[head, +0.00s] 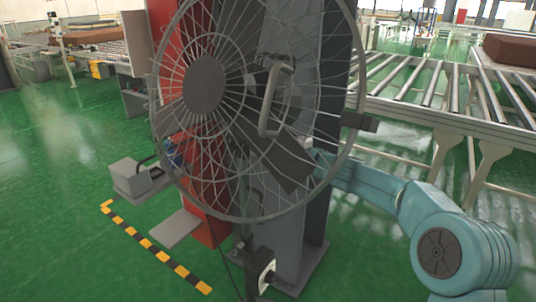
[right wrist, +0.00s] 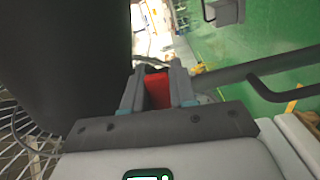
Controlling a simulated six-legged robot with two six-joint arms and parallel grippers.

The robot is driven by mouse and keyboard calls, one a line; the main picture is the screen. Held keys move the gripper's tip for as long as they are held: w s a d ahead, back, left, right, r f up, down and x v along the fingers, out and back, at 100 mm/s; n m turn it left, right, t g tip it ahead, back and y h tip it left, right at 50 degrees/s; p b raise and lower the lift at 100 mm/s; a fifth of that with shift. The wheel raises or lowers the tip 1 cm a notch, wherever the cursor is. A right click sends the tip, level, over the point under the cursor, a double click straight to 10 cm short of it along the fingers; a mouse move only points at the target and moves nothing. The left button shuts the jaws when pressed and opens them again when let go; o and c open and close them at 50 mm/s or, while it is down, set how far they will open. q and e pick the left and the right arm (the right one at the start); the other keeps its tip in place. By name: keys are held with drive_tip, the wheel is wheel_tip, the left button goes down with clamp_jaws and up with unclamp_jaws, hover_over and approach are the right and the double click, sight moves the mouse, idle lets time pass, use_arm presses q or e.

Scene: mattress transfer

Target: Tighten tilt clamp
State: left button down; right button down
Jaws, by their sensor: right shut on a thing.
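A large grey fan (head: 205,86) with a round wire cage stands upright in front of me in the head view. My right arm reaches in from the right, and its gripper is hidden behind the cage's right side. In the right wrist view my right gripper (right wrist: 156,88) is shut on a red piece (right wrist: 157,92), apparently the tilt clamp's knob or lever. A dark rounded housing (right wrist: 65,55) and cage wires (right wrist: 18,128) are close on the left. A dark bar (right wrist: 265,65) runs off to the right. My left gripper is not in view.
A red and grey cabinet (head: 205,222) stands close behind the fan. A roller conveyor (head: 440,85) is at the right, with a brown box (head: 512,50) on it. Yellow-black floor tape (head: 150,246) is at the lower left.

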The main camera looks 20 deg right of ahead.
drive_tip(key=shift+r+n, duration=0.2)
drive_tip(key=shift+n, duration=0.5)
drive_tip(key=shift+r, duration=0.1)
drive_tip(key=c, duration=1)
unclamp_jaws()
drive_tip(key=shift+r, duration=0.1)
